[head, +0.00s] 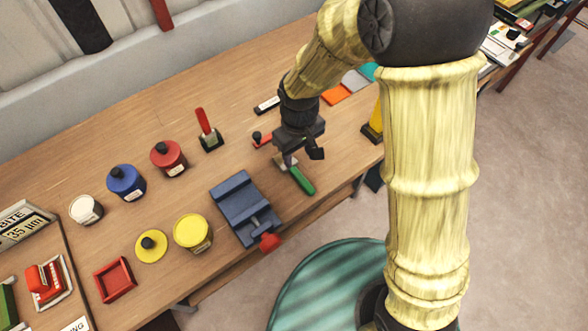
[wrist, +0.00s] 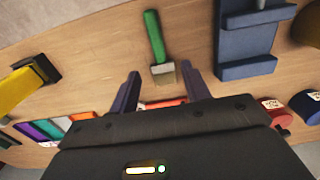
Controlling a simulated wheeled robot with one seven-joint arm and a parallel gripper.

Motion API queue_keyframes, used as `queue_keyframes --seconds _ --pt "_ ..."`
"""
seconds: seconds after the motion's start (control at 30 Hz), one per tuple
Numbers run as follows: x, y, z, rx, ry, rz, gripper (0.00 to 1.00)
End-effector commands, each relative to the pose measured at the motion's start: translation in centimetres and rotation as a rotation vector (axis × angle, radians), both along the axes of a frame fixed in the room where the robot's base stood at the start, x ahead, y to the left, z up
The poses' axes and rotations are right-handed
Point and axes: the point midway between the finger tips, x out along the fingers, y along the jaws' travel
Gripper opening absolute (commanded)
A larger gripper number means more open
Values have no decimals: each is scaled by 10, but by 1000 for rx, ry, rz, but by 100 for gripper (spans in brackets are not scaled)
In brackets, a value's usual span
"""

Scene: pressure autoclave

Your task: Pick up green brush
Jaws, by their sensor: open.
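The green brush (head: 300,180) lies on the wooden table, to the right of the blue vise, with its green handle toward the table's front edge. In the wrist view the green brush (wrist: 156,42) has its green handle at the top and its pale bristle end pointing down toward my gripper. My gripper (head: 300,155) is above the table by the bristle end. In the wrist view my gripper (wrist: 160,78) is open, its two dark fingers on either side of the line of the brush, and nothing is held. Whether the fingertips reach the brush's height I cannot tell.
A blue vise (head: 240,205) stands left of the brush. A yellow-and-black object (head: 374,123) is to the right. Red (head: 168,158), blue (head: 126,182) and yellow (head: 192,232) pots are on the left. Bare table lies around the brush handle.

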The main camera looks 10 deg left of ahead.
Motion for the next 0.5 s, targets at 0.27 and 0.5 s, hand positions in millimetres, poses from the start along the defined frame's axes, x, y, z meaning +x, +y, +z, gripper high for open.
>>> queue_keyframes --seconds 0.27,0.5 --pt "-1 -1 -46 -3 3 1 47" --pt "0 -1 -58 -1 -1 0 47"
